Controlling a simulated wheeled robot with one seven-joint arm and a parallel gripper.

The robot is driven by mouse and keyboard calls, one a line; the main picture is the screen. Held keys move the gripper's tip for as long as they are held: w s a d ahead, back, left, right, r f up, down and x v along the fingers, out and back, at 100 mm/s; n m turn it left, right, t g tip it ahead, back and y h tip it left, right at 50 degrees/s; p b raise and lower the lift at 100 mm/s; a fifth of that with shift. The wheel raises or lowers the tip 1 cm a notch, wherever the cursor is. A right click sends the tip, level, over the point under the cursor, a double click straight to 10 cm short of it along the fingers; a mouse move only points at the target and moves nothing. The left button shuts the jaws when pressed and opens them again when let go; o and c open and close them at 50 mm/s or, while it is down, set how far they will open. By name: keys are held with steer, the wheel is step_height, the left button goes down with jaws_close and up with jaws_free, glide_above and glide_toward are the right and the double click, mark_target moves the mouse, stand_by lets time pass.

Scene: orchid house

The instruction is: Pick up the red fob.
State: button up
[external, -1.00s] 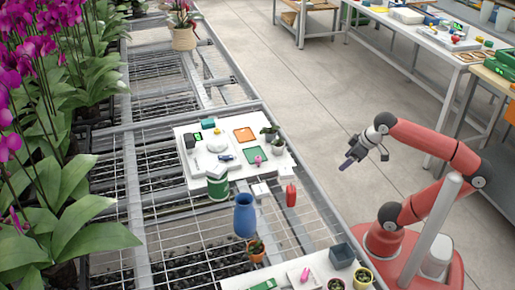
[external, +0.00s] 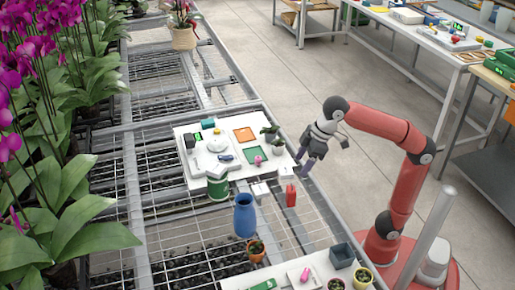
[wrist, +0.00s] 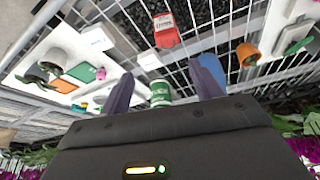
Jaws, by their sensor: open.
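The red fob (external: 290,196), a small red piece with a pale label, lies on the wire mesh of the bench near its right edge. It also shows at the top centre of the wrist view (wrist: 166,32). My gripper (external: 303,164) is above the bench's right edge, beyond the fob in the external view, with its fingers pointing down. In the wrist view my gripper (wrist: 163,84) is open and empty, its two dark fingers apart. The fob is apart from the fingers, ahead of them in that view.
A blue vase (external: 244,215) stands left of the fob; my right finger partly hides it in the wrist view. A green tin (external: 217,187), small white boxes (external: 260,189) and an orange pot (external: 256,252) are near. A white board (external: 190,160) with several items lies beyond.

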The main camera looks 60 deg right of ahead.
steer(key=a, duration=0.2)
glide_above(292, 188)
steer(key=s+d, duration=0.2)
steer(key=f, duration=0.5)
steer(key=shift+w+a+f, duration=0.15)
steer(key=shift+a, duration=0.05)
steer(key=b+x, duration=0.1)
steer(key=x, duration=0.6)
steer(key=shift+a+f, duration=0.3)
steer(key=shift+f, duration=0.1)
steer(key=c, duration=1.1)
steer(key=shift+r, duration=0.2)
